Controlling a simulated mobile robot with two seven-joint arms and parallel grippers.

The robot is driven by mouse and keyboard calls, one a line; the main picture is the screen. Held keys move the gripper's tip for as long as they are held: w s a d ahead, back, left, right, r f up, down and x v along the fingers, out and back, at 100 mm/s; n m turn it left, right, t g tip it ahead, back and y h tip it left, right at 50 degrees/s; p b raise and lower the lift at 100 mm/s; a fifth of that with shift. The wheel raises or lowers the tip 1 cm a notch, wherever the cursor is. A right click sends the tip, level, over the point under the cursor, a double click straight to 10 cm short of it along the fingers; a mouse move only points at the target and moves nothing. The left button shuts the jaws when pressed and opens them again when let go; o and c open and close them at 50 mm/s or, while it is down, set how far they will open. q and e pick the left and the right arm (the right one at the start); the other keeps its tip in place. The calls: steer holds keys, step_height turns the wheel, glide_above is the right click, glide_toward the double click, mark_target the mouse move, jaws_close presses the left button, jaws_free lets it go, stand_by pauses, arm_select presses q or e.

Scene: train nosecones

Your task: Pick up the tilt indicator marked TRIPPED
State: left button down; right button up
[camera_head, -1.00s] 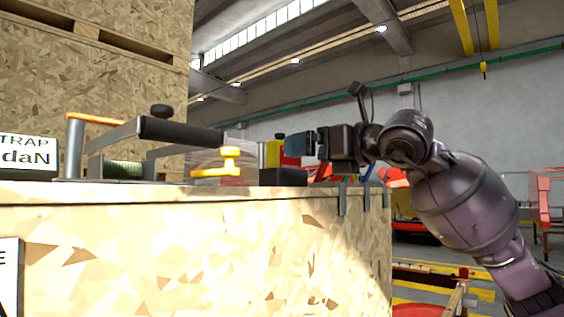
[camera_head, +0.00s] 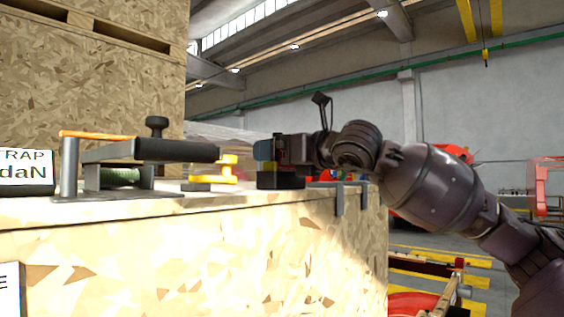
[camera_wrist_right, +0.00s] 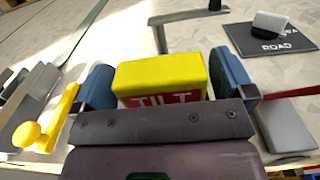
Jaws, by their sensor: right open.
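The tilt indicator (camera_wrist_right: 160,76) is a block with a yellow top and a red face reading TILT in white, in the right wrist view. The rest of its marking is hidden behind my gripper's dark crossbar, so TRIPPED cannot be read. My right gripper (camera_wrist_right: 165,82) is open, with one blue finger on each side of the indicator. In the head view my right gripper (camera_head: 268,150) is at the crate top, above a black block (camera_head: 280,181), and mostly covers the indicator. My left gripper is not in view.
A ratchet strap tensioner (camera_head: 150,150) and a yellow knobbed part (camera_head: 212,175) stand left on the wooden crate (camera_head: 200,245). The yellow part also shows in the wrist view (camera_wrist_right: 45,130). A dark plate marked ROAD (camera_wrist_right: 270,45) bears a white-and-dark piece.

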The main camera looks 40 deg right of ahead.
steer(key=c, duration=0.8)
